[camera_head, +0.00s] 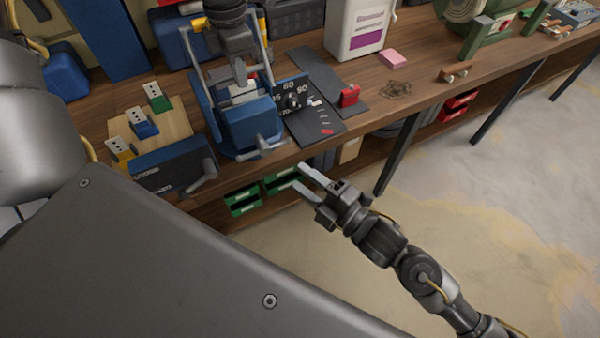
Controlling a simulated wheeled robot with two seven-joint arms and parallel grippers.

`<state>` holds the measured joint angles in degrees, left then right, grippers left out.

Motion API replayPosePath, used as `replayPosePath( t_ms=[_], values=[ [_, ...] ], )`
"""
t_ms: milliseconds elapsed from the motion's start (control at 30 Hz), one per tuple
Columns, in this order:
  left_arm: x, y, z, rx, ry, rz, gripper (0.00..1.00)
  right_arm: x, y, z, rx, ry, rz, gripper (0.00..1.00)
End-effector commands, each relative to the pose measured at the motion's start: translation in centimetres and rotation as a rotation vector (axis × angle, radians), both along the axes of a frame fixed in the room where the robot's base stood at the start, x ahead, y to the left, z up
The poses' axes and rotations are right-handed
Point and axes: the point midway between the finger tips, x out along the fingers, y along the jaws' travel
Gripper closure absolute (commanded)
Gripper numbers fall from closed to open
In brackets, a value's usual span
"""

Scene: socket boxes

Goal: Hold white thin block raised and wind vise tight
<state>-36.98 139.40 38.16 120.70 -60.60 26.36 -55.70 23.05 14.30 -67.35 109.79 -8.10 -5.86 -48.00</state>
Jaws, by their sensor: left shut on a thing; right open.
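A blue vise (249,133) stands at the bench's front edge, with a grey crank handle (264,148) on its front. My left gripper (241,78) reaches down from above over the vise and is shut on a small pale piece, likely the white thin block (243,84). The fingers and vise frame partly hide this piece, so I cannot tell its height above the jaws. My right gripper (300,178) is open and empty in front of the bench edge, just below and right of the crank handle, apart from it.
A dark angle plate with a dial (292,101) stands right of the vise. A blue box with a crank (172,170) and a wooden board (178,122) with coloured socket blocks lie left. A white container (358,30) stands behind. Green bins (243,200) sit below the bench.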

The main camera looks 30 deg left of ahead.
Motion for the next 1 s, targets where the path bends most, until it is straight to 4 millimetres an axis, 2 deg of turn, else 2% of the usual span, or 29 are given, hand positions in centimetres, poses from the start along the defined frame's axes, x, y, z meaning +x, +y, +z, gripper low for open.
replayPosePath(
  t_ms=[133,167,333,667,700,800,1000],
  values=[
    [0.07,-0.01,0.09,-0.001,-0.003,0.0,1.0,0.0,0.03,0.03,0.0,0.0,0.0,0.54],
    [0.07,-0.01,0.09,-0.001,-0.003,0.0,0.85,0.0,0.03,0.03,0.0,0.0,0.0,0.54],
    [0.05,-0.01,0.06,0.0,-0.002,0.0,0.64,0.0,0.05,0.04,0.0,0.0,0.001,0.54],
    [0.08,0.06,0.06,0.001,-0.003,0.002,0.64,0.0,0.06,0.04,0.0,0.0,0.001,0.54],
    [0.08,0.06,0.06,0.001,-0.003,0.002,0.67,0.0,0.06,0.04,0.0,0.0,0.001,0.54],
    [0.09,0.07,0.05,0.002,-0.004,0.002,0.57,0.0,0.06,0.04,0.001,0.0,0.001,0.54],
    [0.13,0.13,0.08,0.004,-0.005,0.004,0.55,0.0,0.06,0.04,0.0,0.0,0.001,0.54]
  ],
)
